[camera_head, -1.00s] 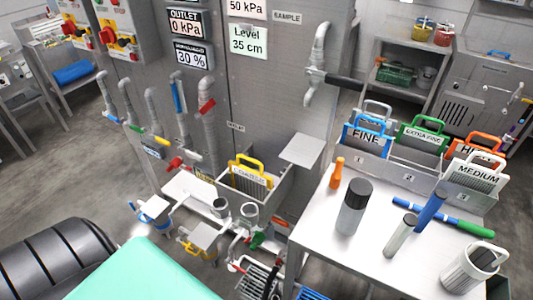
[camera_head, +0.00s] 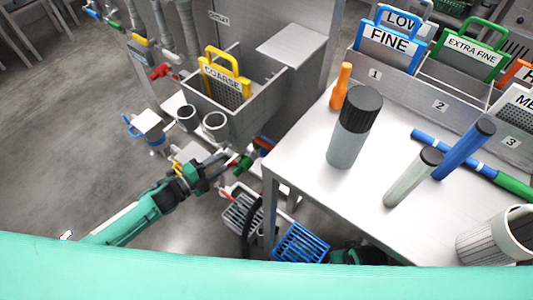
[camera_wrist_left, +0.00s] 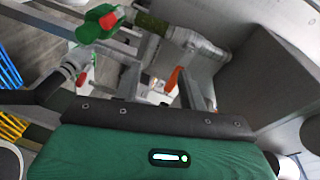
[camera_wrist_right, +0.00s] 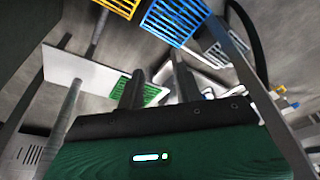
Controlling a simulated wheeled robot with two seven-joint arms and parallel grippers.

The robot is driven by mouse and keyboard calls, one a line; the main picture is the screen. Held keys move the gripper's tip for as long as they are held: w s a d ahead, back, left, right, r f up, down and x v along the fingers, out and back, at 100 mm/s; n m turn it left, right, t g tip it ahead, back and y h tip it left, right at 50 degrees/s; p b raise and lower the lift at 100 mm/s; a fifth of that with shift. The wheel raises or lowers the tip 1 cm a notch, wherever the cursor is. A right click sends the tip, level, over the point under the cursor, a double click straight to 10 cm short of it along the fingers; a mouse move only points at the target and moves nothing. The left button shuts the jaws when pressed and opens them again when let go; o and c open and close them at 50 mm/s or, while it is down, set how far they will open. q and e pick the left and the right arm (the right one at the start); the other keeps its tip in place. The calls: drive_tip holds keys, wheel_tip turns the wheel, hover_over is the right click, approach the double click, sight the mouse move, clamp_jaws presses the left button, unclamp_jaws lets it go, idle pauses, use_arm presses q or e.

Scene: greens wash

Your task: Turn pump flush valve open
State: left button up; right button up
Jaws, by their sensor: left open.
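Several small valves sit on the pipework below the grey tank; no label tells which one is the pump flush valve. In the head view a green valve body (camera_head: 244,164) is beside a red and blue part (camera_head: 263,144). The left wrist view shows a green valve with a red part (camera_wrist_left: 100,22) and an orange-red handle (camera_wrist_left: 173,80). My left gripper (camera_head: 222,168) is open and empty, just left of the green valve; contact cannot be told. My right gripper (camera_wrist_right: 160,82) is open and empty below the table, beside grates.
A white table (camera_head: 300,152) with a grey bottle (camera_head: 345,145), an orange bottle (camera_head: 341,86) and tubes stands to the right. A box with a yellow-handled COARSE screen (camera_head: 226,78) is behind the valves. A blue basket (camera_head: 300,243) is low beside the table.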

sight(265, 147)
use_arm(q)
drive_tip(key=s+d+r+m+g+h+b, duration=0.2)
drive_tip(key=d+r+m+h, duration=0.1)
drive_tip(key=d+r+m, duration=0.15)
drive_tip(key=x, duration=1.2)
drive_tip(key=shift+w+d+r+p, duration=0.2)
drive_tip(key=shift+d+p, duration=0.1)
use_arm(e)
drive_tip(key=v, duration=0.5)
drive_tip(key=shift+w+r, duration=0.25)
drive_tip(key=shift+w, duration=0.1)
use_arm(q)
clamp_jaws()
